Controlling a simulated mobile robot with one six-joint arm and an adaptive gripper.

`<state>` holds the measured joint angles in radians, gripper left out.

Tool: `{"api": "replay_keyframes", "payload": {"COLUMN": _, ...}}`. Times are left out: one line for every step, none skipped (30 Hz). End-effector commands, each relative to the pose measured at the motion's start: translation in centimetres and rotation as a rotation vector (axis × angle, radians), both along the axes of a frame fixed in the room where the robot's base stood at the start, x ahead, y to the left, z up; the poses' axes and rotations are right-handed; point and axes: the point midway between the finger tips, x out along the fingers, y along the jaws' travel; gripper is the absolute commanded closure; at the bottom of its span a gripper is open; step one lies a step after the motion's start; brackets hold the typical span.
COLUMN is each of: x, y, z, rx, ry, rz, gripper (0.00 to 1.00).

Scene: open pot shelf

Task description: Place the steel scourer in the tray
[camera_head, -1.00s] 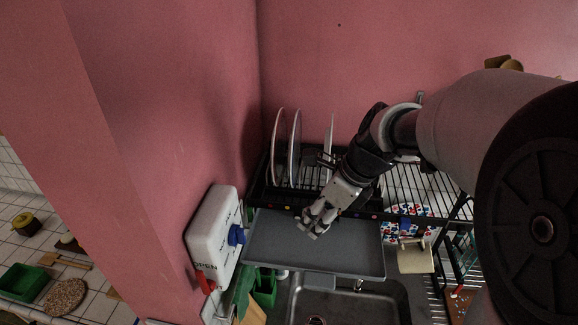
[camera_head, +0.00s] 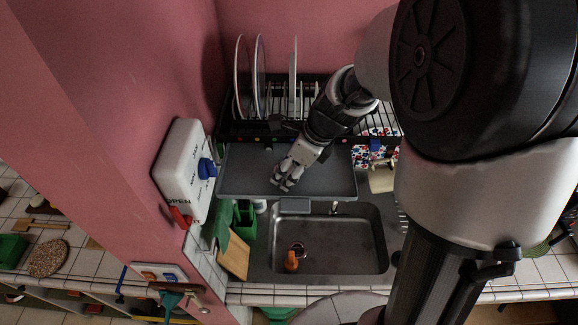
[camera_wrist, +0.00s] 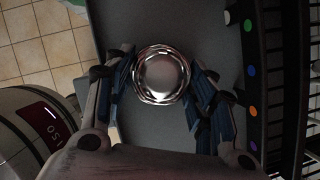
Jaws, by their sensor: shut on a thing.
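The steel scourer (camera_wrist: 162,75) is a round, shiny metal coil between my two fingers in the wrist view. My gripper (camera_wrist: 163,82) is shut on it, one finger at each side. In the head view my gripper (camera_head: 284,182) points down over the grey tray (camera_head: 235,172), near its middle front. The tray's flat grey surface also shows behind the scourer in the wrist view (camera_wrist: 185,20). The scourer is hidden or too small to make out in the head view. I cannot tell whether it touches the tray.
A black dish rack (camera_head: 235,130) with upright plates (camera_head: 259,75) stands behind the tray. A white box (camera_head: 183,165) hangs on the wall to the left. A steel sink (camera_head: 340,245) lies in front and below. The tray's left half is clear.

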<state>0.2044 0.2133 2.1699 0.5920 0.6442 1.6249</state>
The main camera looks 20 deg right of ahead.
Motion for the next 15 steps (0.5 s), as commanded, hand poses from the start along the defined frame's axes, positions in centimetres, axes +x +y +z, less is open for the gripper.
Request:
{"api": "replay_keyframes", "payload": {"x": -0.02, "y": 0.01, "z": -0.29, "rx": 0.001, "ry": 0.001, "rz": 0.000, "gripper": 0.72}}
{"api": "replay_keyframes", "payload": {"x": -0.02, "y": 0.00, "z": -0.38, "rx": 0.000, "ry": 0.001, "rz": 0.000, "gripper": 0.72}}
{"api": "replay_keyframes", "payload": {"x": -0.02, "y": 0.01, "z": -0.29, "rx": 0.001, "ry": 0.001, "rz": 0.000, "gripper": 0.47}}
{"api": "replay_keyframes", "payload": {"x": -0.02, "y": 0.01, "z": -0.26, "rx": 0.001, "ry": 0.001, "rz": 0.000, "gripper": 0.45}}
{"api": "replay_keyframes", "payload": {"x": -0.02, "y": 0.00, "z": -0.25, "rx": 0.001, "ry": 0.001, "rz": 0.000, "gripper": 0.43}}
{"api": "replay_keyframes", "payload": {"x": -0.02, "y": 0.01, "z": -0.25, "rx": 0.001, "ry": 0.001, "rz": 0.000, "gripper": 0.40}}
{"api": "replay_keyframes", "payload": {"x": -0.02, "y": 0.01, "z": -0.25, "rx": 0.001, "ry": 0.001, "rz": 0.000, "gripper": 0.38}}
{"api": "replay_keyframes", "payload": {"x": -0.01, "y": 0.00, "z": -0.24, "rx": 0.001, "ry": 0.001, "rz": 0.000, "gripper": 0.36}}
{"api": "replay_keyframes", "payload": {"x": -0.01, "y": 0.00, "z": -0.24, "rx": 0.001, "ry": 0.001, "rz": 0.000, "gripper": 0.33}}
{"api": "replay_keyframes", "payload": {"x": -0.01, "y": 0.00, "z": -0.24, "rx": 0.001, "ry": 0.001, "rz": 0.000, "gripper": 0.31}}
{"api": "replay_keyframes", "payload": {"x": -0.01, "y": 0.00, "z": -0.24, "rx": 0.001, "ry": 0.001, "rz": -0.001, "gripper": 0.29}}
{"api": "replay_keyframes", "payload": {"x": -0.02, "y": 0.00, "z": -0.23, "rx": 0.001, "ry": 0.001, "rz": 0.000, "gripper": 0.29}}
{"api": "replay_keyframes", "payload": {"x": -0.01, "y": 0.00, "z": -0.23, "rx": 0.001, "ry": 0.001, "rz": 0.000, "gripper": 0.29}}
{"api": "replay_keyframes", "payload": {"x": -0.01, "y": 0.00, "z": -0.23, "rx": 0.001, "ry": 0.001, "rz": -0.001, "gripper": 0.29}}
{"api": "replay_keyframes", "payload": {"x": -0.01, "y": 0.00, "z": -0.23, "rx": 0.001, "ry": 0.001, "rz": -0.001, "gripper": 0.29}}
